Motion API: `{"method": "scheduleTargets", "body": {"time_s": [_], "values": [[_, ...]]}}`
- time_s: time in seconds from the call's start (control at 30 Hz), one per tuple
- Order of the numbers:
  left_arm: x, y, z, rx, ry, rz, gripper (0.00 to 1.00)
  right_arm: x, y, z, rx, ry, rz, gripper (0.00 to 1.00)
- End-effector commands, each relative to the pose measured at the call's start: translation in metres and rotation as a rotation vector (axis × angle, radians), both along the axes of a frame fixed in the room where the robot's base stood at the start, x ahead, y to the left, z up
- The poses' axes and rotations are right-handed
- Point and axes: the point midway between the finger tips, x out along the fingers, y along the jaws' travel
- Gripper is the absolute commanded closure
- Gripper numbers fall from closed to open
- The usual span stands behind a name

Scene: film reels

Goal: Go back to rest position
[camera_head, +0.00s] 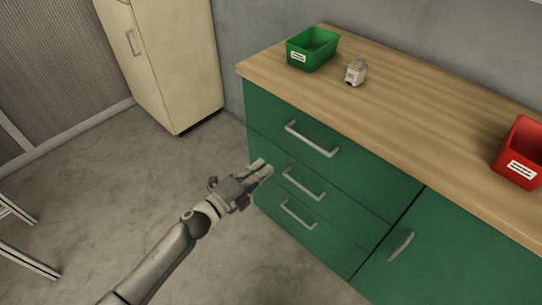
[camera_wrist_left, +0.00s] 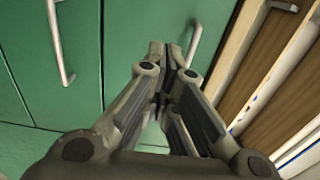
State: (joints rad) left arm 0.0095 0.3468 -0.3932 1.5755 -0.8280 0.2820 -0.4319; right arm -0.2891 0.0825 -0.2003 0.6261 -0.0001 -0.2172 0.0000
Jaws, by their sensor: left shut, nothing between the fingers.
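My left gripper (camera_head: 262,170) is in front of the green cabinet's drawers in the head view, close to the left end of the middle drawer handle (camera_head: 304,184). It is shut and empty. In the left wrist view its fingers (camera_wrist_left: 172,50) meet in front of a green cabinet face (camera_wrist_left: 120,25), with one handle (camera_wrist_left: 60,45) to the left and another (camera_wrist_left: 194,45) just beside the fingertips. I cannot tell whether the fingers touch the cabinet. All drawers look closed. My right gripper is not in view.
On the wooden counter (camera_head: 400,110) stand a green bin (camera_head: 312,50), a small whitish object (camera_head: 356,72) and a red bin (camera_head: 522,152). A cream cabinet (camera_head: 165,60) stands at the back. Metal legs (camera_head: 25,262) are at the left edge. The floor (camera_head: 120,190) between is clear.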

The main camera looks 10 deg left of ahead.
Motion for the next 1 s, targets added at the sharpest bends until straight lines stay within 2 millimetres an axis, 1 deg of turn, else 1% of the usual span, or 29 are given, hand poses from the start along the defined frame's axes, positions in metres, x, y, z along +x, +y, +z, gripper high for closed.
{"method": "scheduleTargets", "body": {"time_s": [0.23, 0.27, 0.33, 0.37, 0.47, 0.5, 0.57, 0.6, 0.67, 0.7, 0.77, 0.8, 0.87, 0.9, 0.97, 1.0], "values": [[-0.003, 0.004, -0.002, -0.003, 0.007, 0.005, 1.0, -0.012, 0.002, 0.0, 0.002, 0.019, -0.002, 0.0], [-0.003, 0.005, -0.006, -0.008, 0.02, 0.012, 1.0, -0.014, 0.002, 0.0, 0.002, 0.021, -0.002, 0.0], [-0.003, 0.013, -0.021, -0.035, 0.076, 0.044, 1.0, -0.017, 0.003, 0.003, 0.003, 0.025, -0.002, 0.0], [-0.004, 0.018, -0.032, -0.051, 0.113, 0.066, 1.0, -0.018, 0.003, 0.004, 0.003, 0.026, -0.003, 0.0], [-0.012, 0.042, -0.084, -0.135, 0.29, 0.176, 1.0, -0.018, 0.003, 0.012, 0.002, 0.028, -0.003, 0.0], [-0.019, 0.053, -0.109, -0.176, 0.373, 0.233, 1.0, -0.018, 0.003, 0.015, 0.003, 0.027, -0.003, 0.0], [-0.036, 0.071, -0.15, -0.238, 0.503, 0.323, 1.0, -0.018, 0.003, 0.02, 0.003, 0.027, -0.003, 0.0], [-0.05, 0.081, -0.175, -0.279, 0.586, 0.383, 1.0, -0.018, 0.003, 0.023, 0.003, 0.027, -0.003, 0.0], [-0.074, 0.096, -0.212, -0.333, 0.703, 0.475, 1.0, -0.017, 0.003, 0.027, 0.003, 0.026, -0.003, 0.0], [-0.093, 0.104, -0.236, -0.368, 0.78, 0.536, 1.0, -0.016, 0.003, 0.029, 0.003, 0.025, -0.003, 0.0], [-0.124, 0.115, -0.268, -0.416, 0.888, 0.629, 1.0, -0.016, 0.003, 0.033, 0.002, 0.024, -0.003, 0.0], [-0.146, 0.122, -0.288, -0.448, 0.958, 0.692, 1.0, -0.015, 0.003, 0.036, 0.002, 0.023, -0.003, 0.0], [-0.183, 0.13, -0.316, -0.491, 1.059, 0.786, 1.0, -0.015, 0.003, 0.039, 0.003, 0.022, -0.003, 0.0], [-0.209, 0.134, -0.333, -0.517, 1.124, 0.849, 1.0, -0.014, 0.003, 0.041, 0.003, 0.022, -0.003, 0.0], [-0.249, 0.14, -0.355, -0.555, 1.216, 0.946, 1.0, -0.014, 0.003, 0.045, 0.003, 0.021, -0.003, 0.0], [-0.277, 0.142, -0.367, -0.578, 1.275, 1.01, 1.0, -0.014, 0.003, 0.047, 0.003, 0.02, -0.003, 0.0]]}}
